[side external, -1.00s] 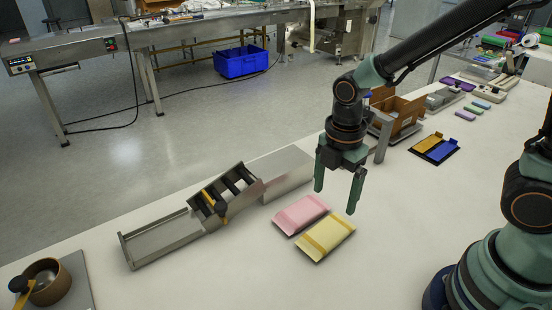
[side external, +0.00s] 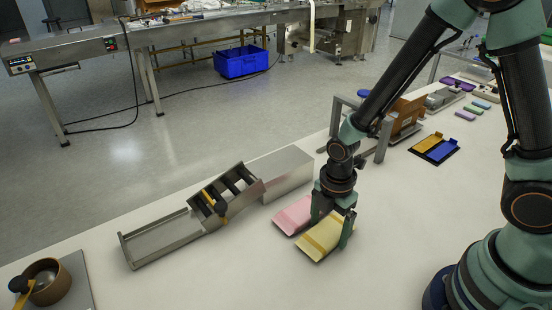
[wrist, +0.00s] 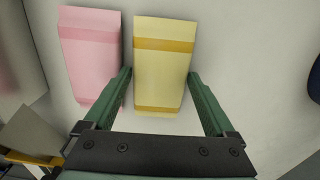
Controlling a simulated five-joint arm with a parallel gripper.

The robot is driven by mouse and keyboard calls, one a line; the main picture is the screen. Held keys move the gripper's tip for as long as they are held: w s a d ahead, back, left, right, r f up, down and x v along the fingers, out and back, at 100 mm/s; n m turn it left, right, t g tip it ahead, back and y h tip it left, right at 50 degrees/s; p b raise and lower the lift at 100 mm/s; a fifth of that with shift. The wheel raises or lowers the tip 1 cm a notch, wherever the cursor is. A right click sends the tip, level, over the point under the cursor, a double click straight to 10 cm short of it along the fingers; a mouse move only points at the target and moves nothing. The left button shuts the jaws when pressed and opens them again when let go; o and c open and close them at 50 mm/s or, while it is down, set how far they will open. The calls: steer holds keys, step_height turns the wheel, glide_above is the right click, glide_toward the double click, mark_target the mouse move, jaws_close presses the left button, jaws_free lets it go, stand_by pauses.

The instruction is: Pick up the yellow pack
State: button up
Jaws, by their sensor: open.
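The yellow pack (side external: 324,238) lies flat on the white table, with darker yellow bands near its ends. In the wrist view the yellow pack (wrist: 162,72) lies between the two green fingers. My gripper (side external: 331,230) is down at the pack, pointing downward, with one finger on each long side. It is open, and the wrist view shows the gripper (wrist: 160,78) with a gap between the right finger and the pack. The left finger is close to the pack's left edge; I cannot tell whether it touches.
A pink pack (side external: 292,216) lies just left of the yellow one, with a narrow gap that holds one finger. A grey metal tray and chute (side external: 160,240) stand further left. The table in front is clear.

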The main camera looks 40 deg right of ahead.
steer(key=shift+f, duration=0.15)
steer(key=c, duration=1)
